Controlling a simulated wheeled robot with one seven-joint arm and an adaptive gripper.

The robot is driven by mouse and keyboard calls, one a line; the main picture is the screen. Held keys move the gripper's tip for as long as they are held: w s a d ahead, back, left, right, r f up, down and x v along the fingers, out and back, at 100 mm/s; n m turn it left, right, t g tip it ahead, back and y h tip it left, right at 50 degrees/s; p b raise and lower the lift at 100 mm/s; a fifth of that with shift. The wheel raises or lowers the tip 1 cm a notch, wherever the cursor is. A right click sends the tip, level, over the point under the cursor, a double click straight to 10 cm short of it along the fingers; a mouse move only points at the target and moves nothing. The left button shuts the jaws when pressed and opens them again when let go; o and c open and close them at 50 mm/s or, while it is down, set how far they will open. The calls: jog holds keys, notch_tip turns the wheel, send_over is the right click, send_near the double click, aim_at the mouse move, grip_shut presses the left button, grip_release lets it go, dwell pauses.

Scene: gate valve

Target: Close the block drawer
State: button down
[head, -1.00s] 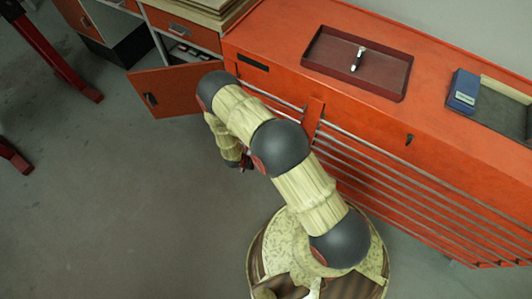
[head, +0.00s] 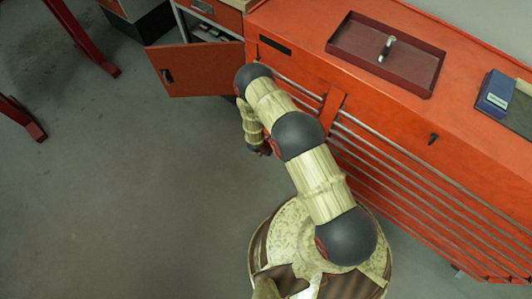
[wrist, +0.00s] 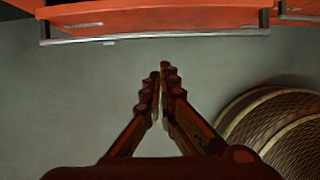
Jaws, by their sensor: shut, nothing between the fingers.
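In the wrist view an orange drawer front (wrist: 160,20) with a long metal bar handle (wrist: 160,37) crosses the top of the picture. My gripper (wrist: 160,75) is shut and empty, its fingertips together below the bar, with grey floor between them in the picture. The gap in depth is unclear. In the head view the orange cabinet (head: 300,40) has several long metal rails (head: 400,165) along its front. My gripper (head: 262,150) hangs low beside the left end of this front, partly hidden by my arm. I cannot tell which drawer is the block drawer or how far it stands out.
An orange door (head: 200,70) stands open at the left of the cabinet, near my arm. A dark red tray (head: 345,50) and a blue box (head: 495,92) lie on top. Red metal legs (head: 88,45) stand at far left. The floor (head: 130,190) left of me is clear.

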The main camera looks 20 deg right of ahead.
jog(key=shift+w+d+r, duration=0.1)
jog(key=shift+w+d, duration=0.65)
jog(key=shift+d, duration=0.25)
